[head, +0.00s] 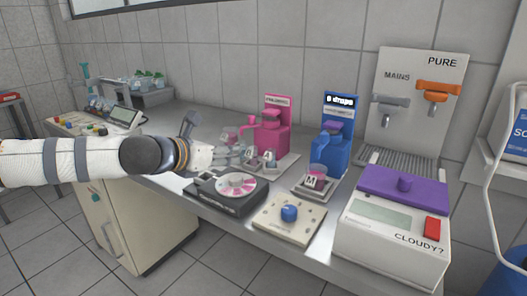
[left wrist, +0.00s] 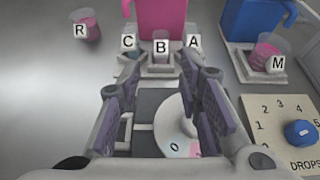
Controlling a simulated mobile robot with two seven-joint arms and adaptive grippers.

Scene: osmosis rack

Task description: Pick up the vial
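Several small clear vials carry letter tags. In the left wrist view, vial R (left wrist: 90,26), holding pink liquid, stands apart on the bench at upper left. Vials C (left wrist: 128,48), B (left wrist: 160,46) and A (left wrist: 193,46) stand in a row before the pink dispenser (left wrist: 161,15). Vial M (left wrist: 268,56), also with pink liquid, stands on a small platform before the blue dispenser (left wrist: 250,18). My left gripper (left wrist: 160,72) is open, with nothing between its fingers, and points toward the row. In the head view my left gripper (head: 232,153) partly hides the row. My right gripper is out of view.
A black device with a pink-and-white disc (head: 238,186) lies at the bench's front edge. A cream box with a blue knob (head: 289,213), a purple-lidded CLOUDY? box (head: 395,235) and the MAINS/PURE taps (head: 415,95) are to the right. Bare bench lies around vial R.

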